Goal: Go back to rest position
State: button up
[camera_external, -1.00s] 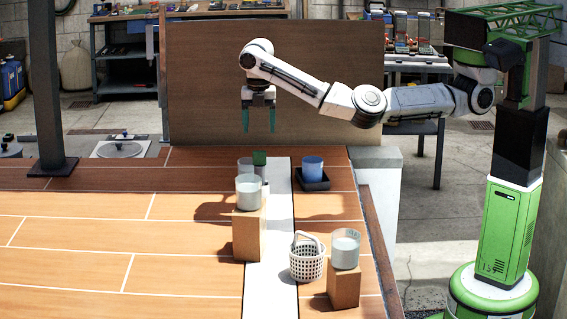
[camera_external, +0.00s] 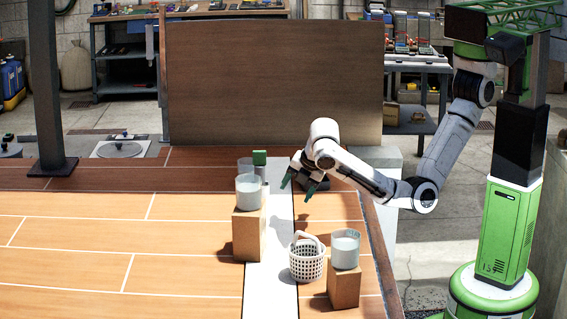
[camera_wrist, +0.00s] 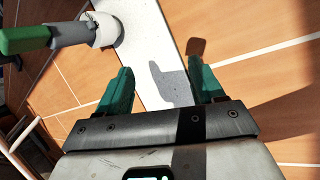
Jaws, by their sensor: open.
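My gripper (camera_external: 299,184) hangs low over the right side of the wooden floor, beside the white strip. Its teal fingers are apart, with nothing between them. In the wrist view my gripper (camera_wrist: 160,90) also shows open and empty above the white strip and planks. The blue cup and dark tray seen earlier are hidden behind my arm.
A white basket (camera_external: 307,261) is between the blocks. A green-topped item (camera_external: 259,158) is behind the left jar. A brown panel (camera_external: 275,80) stands behind.

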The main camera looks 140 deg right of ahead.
jog(key=s+a+h, duration=0.1)
jog(key=a, duration=0.2)
jog(key=s+a+t+p, duration=0.1)
jog(key=a, duration=0.2)
jog(key=s+a+n+h+p, duration=0.1)
jog(key=a, duration=0.3)
jog(key=shift+s+r+t+h, duration=0.2)
jog(key=shift+s+t+h, duration=0.1)
jog(key=shift+s+t, duration=0.1)
jog(key=shift+t, duration=0.7)
jog(key=s+a, duration=0.2)
jog(key=a, duration=0.1)
jog(key=s+a+f+p, duration=0.1)
jog(key=a, duration=0.1)
jog(key=shift+s+a+f, duration=0.1)
jog(key=shift+s, duration=0.1)
jog(key=s+a+f+m+y, duration=0.3)
jog(key=s+a+f+y, duration=0.1)
jog(key=s+a+f, duration=0.6)
jog(key=s+d+f+m+g+y+b, duration=0.1)
jog(key=s+d+f+m+y+b, duration=0.2)
jog(key=s+f, duration=0.5)
notch_tip(320, 180, down, 5)
jog(key=shift+m+g+y+b, duration=0.35)
jog(key=shift+y+b, duration=0.25)
jog(key=shift+b, duration=0.65)
jog(key=shift+d, duration=0.1)
